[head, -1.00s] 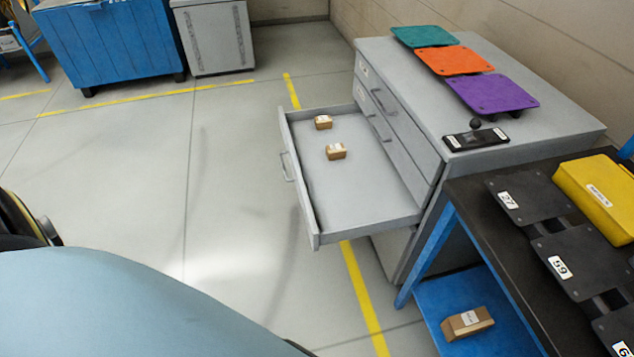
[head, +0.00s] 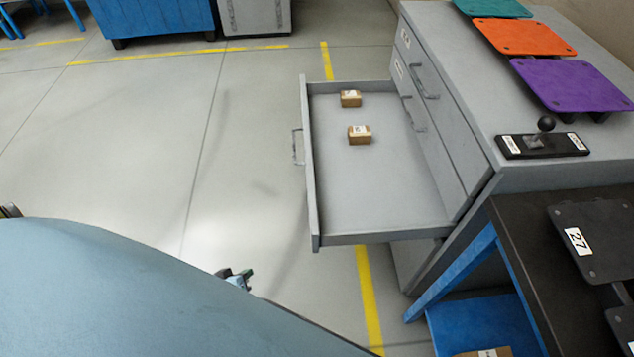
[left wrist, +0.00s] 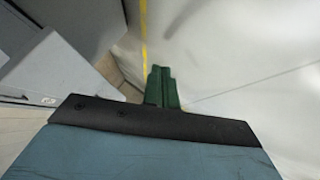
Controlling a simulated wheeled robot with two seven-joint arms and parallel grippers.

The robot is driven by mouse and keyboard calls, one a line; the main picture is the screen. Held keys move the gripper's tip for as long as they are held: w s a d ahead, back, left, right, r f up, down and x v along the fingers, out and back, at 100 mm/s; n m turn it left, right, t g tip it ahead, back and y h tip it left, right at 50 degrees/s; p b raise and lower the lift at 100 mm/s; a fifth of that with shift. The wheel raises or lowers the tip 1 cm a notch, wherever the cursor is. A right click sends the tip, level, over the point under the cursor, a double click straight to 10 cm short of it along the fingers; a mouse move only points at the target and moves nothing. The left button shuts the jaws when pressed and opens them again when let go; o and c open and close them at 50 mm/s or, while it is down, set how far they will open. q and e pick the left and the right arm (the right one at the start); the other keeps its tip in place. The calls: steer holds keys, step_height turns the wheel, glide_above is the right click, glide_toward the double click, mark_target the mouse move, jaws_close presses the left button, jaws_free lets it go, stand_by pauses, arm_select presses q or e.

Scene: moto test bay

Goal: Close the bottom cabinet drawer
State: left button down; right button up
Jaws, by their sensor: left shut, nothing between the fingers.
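The grey cabinet (head: 441,120) stands at the right in the head view. Its bottom drawer (head: 385,190) is pulled well out to the left, with a bar handle (head: 297,147) on its front. Two upper drawers are shut. Two small brown boxes, a far one (head: 350,98) and a nearer one (head: 359,134), lie inside the open drawer. My left gripper (head: 235,278) barely shows past my blue arm, left of and nearer than the drawer front, apart from it. In the left wrist view its green fingers (left wrist: 162,87) are together and empty. My right gripper is not in view.
A dark workbench with blue legs (head: 462,272) stands close to the near side of the cabinet. Green, orange (head: 525,36) and purple (head: 572,85) plates lie on the cabinet top. The floor left of the drawer is clear, with yellow lines.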

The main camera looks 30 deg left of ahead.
arm_select(q)
steer(key=w+a+r+n+t+h+b, duration=0.2)
steer(key=w+r+n+t+h+b, duration=0.2)
steer(key=w+r+n+t+b, duration=0.7)
steer(key=w+d+m+g+b, duration=0.1)
steer(key=w+d, duration=0.1)
steer(key=w, duration=0.5)
steer(key=w+d+m+g+b, duration=0.1)
steer(key=w+d+m+g, duration=0.1)
steer(key=w, duration=0.5)
steer(key=shift+w+d+r+b, duration=0.15)
steer(key=shift+d+r+b, duration=0.25)
steer(key=shift+d, duration=0.35)
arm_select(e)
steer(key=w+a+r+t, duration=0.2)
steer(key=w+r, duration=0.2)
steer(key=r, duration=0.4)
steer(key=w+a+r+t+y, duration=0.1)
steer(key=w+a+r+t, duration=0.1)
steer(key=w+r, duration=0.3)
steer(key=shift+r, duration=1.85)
